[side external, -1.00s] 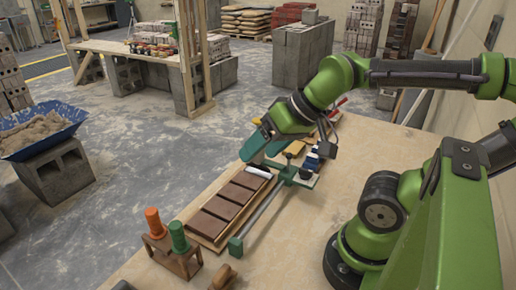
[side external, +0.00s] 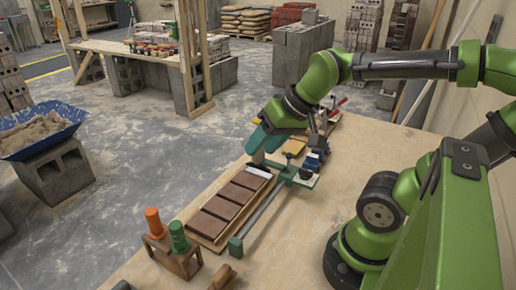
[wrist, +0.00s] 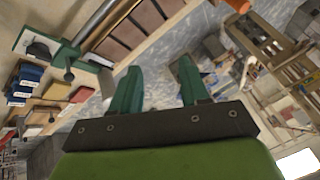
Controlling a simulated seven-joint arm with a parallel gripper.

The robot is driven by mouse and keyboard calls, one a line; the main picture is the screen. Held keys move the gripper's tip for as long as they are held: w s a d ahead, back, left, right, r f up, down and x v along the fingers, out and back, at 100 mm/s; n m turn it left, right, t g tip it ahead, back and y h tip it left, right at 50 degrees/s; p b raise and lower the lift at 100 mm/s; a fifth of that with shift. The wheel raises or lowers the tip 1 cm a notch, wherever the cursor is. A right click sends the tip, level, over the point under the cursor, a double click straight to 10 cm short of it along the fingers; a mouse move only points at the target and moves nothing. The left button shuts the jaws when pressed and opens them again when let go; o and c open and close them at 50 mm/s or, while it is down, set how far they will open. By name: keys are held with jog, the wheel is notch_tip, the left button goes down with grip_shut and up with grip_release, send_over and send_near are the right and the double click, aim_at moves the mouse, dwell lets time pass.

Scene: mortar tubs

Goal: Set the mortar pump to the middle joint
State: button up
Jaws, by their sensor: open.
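The mortar pump appears to be the green carriage (side external: 290,174) with a dark knob and a white nozzle piece (side external: 258,171). It sits at the far end of a metal rail (side external: 262,210) beside a row of brown bricks (side external: 228,205) with gaps between them. In the wrist view the carriage (wrist: 38,46) is at upper left and the bricks (wrist: 133,28) are at the top. My gripper (side external: 257,157) is open and empty, above the far end of the brick row, left of the carriage. Its two teal fingers (wrist: 160,70) stand apart in the wrist view. Contact cannot be told.
A wooden stand (side external: 178,262) holds an orange and a green cylinder at the near end. Blue and yellow items (side external: 314,160) lie beyond the carriage. A small wooden piece (side external: 222,277) lies at the front. The tabletop (side external: 315,225) right of the rail is clear.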

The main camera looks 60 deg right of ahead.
jog(key=w+d+f+g+h, duration=0.1)
jog(key=w+d+g, duration=0.25)
jog(key=d, duration=0.85)
jog(key=n+g, duration=0.3)
send_over(290, 155)
jog(key=f, duration=1.6)
jog(key=shift+w+d+f, duration=0.1)
jog(key=shift+w+d, duration=0.05)
jog(key=shift+d, duration=0.15)
grip_shut()
